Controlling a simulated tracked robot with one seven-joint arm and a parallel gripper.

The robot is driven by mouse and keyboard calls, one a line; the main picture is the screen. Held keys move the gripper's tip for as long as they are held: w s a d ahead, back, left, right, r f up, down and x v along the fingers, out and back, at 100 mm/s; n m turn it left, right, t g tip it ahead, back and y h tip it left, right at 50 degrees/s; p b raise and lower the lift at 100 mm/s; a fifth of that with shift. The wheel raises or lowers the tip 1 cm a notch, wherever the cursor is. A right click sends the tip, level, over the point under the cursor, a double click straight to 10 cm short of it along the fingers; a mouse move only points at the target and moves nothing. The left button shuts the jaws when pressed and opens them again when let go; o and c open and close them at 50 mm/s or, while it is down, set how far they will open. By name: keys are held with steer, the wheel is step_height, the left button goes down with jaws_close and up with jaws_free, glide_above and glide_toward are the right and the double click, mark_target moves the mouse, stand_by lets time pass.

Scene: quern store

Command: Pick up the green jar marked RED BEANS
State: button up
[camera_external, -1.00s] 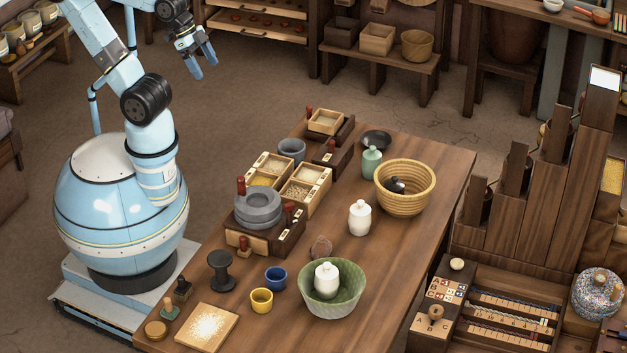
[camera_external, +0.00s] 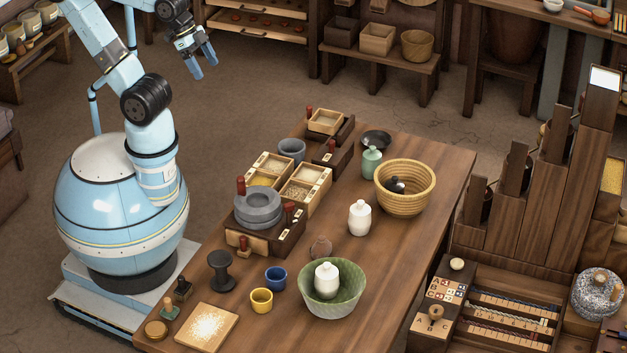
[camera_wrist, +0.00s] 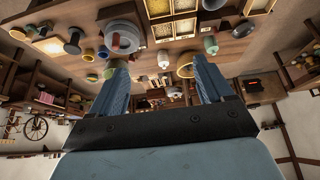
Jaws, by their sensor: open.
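A pale green jar (camera_external: 371,162) stands upright on the wooden table, between a dark shallow dish and a woven basket. Any marking on it is too small to read. In the wrist view a green jar (camera_wrist: 210,45) shows near the top, beyond the right finger. My gripper (camera_external: 204,69) is open and empty, held high at the upper left, well away from the table. Its two fingers (camera_wrist: 160,85) show apart in the wrist view, with nothing between them close by.
The woven basket (camera_external: 405,194) holds a dark item. A white jar (camera_external: 360,218) stands nearby, and another (camera_external: 327,279) stands in a green bowl (camera_external: 345,299). A stone quern (camera_external: 257,208) and grain boxes (camera_external: 318,174) line the left side. The right middle of the table is bare.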

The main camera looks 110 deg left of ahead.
steer(key=shift+o, duration=1.2)
